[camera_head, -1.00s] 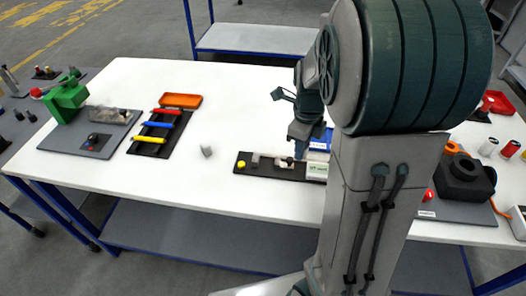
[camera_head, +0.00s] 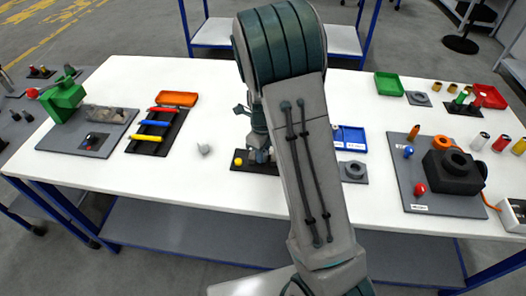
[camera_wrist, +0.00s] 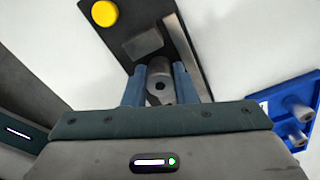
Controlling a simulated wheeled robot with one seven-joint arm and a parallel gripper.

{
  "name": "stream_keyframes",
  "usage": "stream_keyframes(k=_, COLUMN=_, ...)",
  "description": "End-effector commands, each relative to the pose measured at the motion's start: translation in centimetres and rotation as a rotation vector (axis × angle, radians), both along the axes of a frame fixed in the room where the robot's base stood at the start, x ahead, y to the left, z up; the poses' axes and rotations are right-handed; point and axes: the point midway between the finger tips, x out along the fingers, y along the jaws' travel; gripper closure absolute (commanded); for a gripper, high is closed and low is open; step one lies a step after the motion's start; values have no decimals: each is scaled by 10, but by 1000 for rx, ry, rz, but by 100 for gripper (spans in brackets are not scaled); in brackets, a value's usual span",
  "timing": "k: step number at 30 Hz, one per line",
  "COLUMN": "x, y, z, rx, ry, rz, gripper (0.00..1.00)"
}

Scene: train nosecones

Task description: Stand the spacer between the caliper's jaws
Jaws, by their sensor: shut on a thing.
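The caliper's black base (camera_head: 240,167) lies near the table's front, with a yellow round knob (camera_head: 238,161) at its left end. The wrist view shows the base (camera_wrist: 122,32), the yellow knob (camera_wrist: 101,12), a grey block like a fixed jaw (camera_wrist: 146,42) and a pale bar (camera_wrist: 181,45). My gripper (camera_wrist: 160,85) is shut on a grey cylinder with a dark hole (camera_wrist: 159,69), over the base close to the grey block. I cannot tell if this cylinder is the spacer or a caliper part. A small pale grey piece (camera_head: 204,149) lies on the table left of the base.
A rack with coloured bars (camera_head: 157,130) and an orange tray (camera_head: 178,99) stand left. My arm hides the base's right part. The table around the pale piece is clear.

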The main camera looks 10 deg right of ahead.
Motion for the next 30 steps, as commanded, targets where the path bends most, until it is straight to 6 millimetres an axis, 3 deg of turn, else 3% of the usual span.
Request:
stream_keyframes(k=13, x=0, y=0, z=-10, rx=0, ry=0, rz=0, gripper=100)
stream_keyframes(k=14, x=0, y=0, z=-9, rx=0, ry=0, rz=0, gripper=70)
stream_keyframes(k=16, x=0, y=0, z=-9, rx=-1, ry=-1, rz=0, gripper=53)
stream_keyframes(k=30, x=0, y=-1, z=-5, rx=0, ry=-1, rz=0, gripper=53)
